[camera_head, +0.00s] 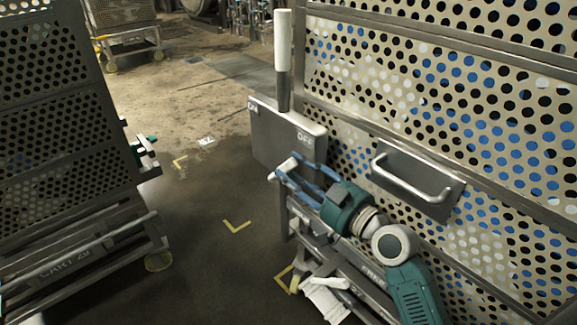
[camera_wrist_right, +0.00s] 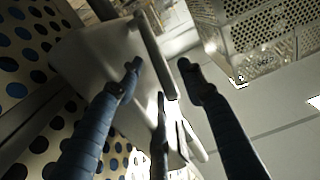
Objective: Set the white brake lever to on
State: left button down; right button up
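The white brake lever (camera_head: 283,42) stands upright on a grey shaft above a metal box (camera_head: 275,135) on the right cart's end. The box top is marked ON at its left and OFF at its right; the shaft rises between the marks in the picture. My left gripper is not in view.
The right cart's perforated wall (camera_head: 430,90) carries a metal handle (camera_head: 412,178) near my right arm. Another perforated cart (camera_head: 60,100) stands at left. Between them the floor (camera_head: 200,215) is free, with yellow corner marks (camera_head: 236,226). A further cart (camera_head: 125,40) stands behind.

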aim_at(286, 162)
jog(key=shift+x, duration=1.35)
grip_shut()
jog(key=p, duration=0.3)
jog(key=shift+w+a+r+g, duration=0.15)
jog(key=shift+r+g, duration=0.15)
jog(key=shift+r, duration=0.05)
pick_arm(q)
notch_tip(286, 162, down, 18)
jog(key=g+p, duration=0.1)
jog(key=p, duration=0.1)
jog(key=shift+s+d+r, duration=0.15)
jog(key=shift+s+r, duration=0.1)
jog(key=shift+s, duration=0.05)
pick_arm(e)
jog(key=shift+w+a+g+h, duration=0.2)
jog(key=shift+g+h, duration=0.1)
jog(key=shift+h, duration=0.1)
